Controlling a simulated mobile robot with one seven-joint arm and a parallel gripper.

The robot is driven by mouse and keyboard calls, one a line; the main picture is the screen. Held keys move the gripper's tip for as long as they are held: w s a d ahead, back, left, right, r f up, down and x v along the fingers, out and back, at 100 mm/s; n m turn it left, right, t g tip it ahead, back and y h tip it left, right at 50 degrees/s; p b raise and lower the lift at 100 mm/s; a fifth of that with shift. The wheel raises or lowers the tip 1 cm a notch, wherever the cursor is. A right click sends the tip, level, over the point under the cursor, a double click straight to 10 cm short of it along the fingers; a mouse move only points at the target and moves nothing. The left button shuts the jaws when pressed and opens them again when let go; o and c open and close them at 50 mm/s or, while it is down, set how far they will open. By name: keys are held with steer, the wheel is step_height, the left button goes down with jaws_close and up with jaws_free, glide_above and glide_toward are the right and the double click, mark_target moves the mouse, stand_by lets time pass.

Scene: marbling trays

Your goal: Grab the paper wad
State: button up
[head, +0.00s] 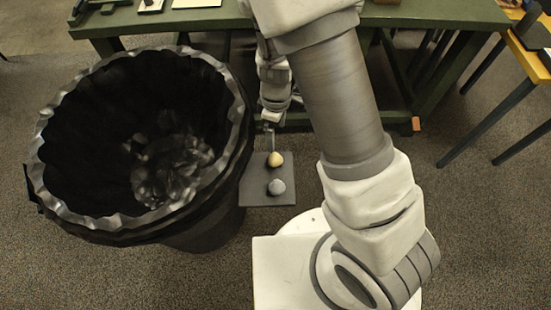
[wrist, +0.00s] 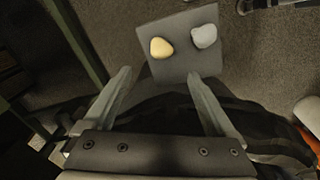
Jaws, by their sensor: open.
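Two small rounded lumps sit on a dark grey square board. One is pale yellow (head: 276,159) and the other is light grey (head: 277,187); I cannot tell for sure which is the paper wad. In the wrist view, the yellow lump (wrist: 161,48) lies just beyond the space between my fingertips, and the grey lump (wrist: 205,36) is to its right. My gripper (wrist: 160,76) is open with nothing between its fingers. In the head view it hangs just behind the yellow lump, partly hidden.
The board (head: 255,198) lies beside a large black-lined bin (head: 215,215) on the left. A green table (head: 420,14) stands behind, with a wooden table (head: 527,62) at right. Carpet (head: 480,230) is clear at the right.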

mark_target(277, 158)
step_height(277, 158, down, 9)
steer(key=b, duration=0.3)
steer(key=shift+f, duration=0.15)
steer(key=shift+s+d+f+b, duration=0.15)
steer(key=shift+f+b, duration=0.75)
steer(key=shift+f, duration=0.45)
steer(key=shift+s+a+f+b, duration=0.1)
steer(key=shift+f+b, duration=0.75)
steer(key=shift+f, duration=0.45)
steer(key=c, duration=1.4)
steer(key=shift+r, duration=0.15)
